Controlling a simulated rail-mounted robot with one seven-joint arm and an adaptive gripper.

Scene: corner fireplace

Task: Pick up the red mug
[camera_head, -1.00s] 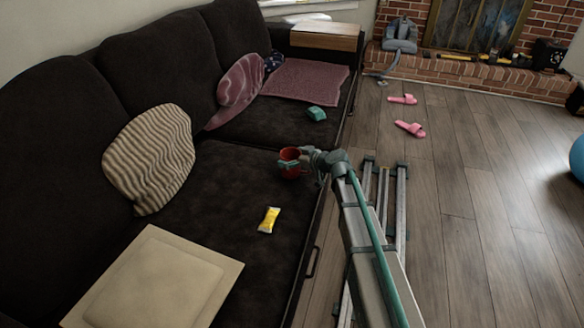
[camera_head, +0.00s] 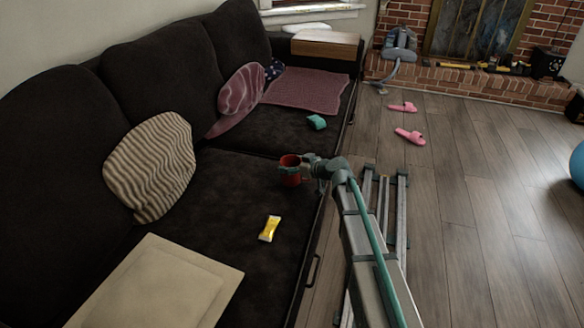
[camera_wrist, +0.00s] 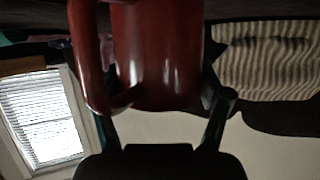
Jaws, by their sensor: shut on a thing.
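The red mug (camera_head: 290,171) is in my gripper (camera_head: 302,172) over the dark sofa seat in the head view. In the wrist view the red mug (camera_wrist: 160,55) fills the upper middle, with its handle on the left. My gripper's fingers (camera_wrist: 165,115) reach up on both sides of the mug and are shut on it. The fingertips are hidden behind the mug. The mug appears roughly upright in the head view; any gap between it and the seat is hard to judge.
The dark sofa (camera_head: 215,200) holds a yellow packet (camera_head: 269,228), a teal item (camera_head: 316,122), a striped pillow (camera_head: 150,167) and a cream board (camera_head: 160,285) at the front. Pink slippers (camera_head: 409,136) lie on the wooden floor (camera_head: 480,220) to the right.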

